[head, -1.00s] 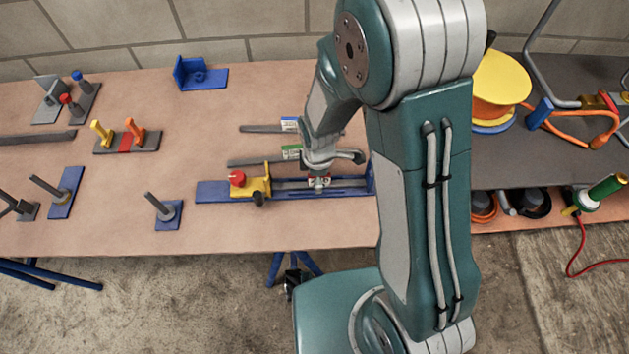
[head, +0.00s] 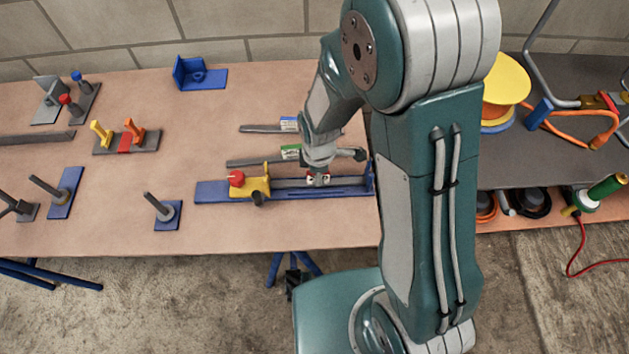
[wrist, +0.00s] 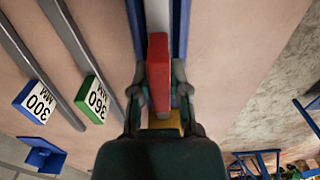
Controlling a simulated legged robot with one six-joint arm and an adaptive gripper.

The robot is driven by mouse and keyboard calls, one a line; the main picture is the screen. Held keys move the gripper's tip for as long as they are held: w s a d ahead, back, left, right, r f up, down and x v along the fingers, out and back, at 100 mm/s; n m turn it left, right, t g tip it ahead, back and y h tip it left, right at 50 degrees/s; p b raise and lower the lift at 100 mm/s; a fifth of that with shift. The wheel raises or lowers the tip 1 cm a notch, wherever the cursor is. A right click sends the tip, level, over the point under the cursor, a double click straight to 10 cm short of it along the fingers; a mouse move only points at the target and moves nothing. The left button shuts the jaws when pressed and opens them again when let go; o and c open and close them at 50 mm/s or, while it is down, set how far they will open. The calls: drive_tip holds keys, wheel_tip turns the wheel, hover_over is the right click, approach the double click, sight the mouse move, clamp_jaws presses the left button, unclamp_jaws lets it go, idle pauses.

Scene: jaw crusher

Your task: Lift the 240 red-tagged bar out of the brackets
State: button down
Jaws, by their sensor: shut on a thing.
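The red tag (wrist: 158,75) of the bar is between the two fingers of my gripper (wrist: 160,92) in the wrist view. Its number does not show. The grey bar (wrist: 157,15) runs on from the tag along the blue bracket base (wrist: 179,25). In the head view my gripper (head: 318,178) is shut on the tagged part, low over the blue base (head: 215,193). The bar (head: 287,183) lies lengthwise between the yellow clamp bracket (head: 252,186) and the blue end bracket (head: 370,178). I cannot tell whether it is clear of the brackets.
Behind lie a green-tagged 360 bar (wrist: 92,97) and a blue-tagged 300 bar (wrist: 36,101). The yellow bracket carries a red knob (head: 237,178). A blue stand with a peg (head: 165,211) is to the left. The table's front edge is close to the base.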

drive_tip(key=shift+r, duration=2.95)
drive_tip(key=shift+r, duration=0.15)
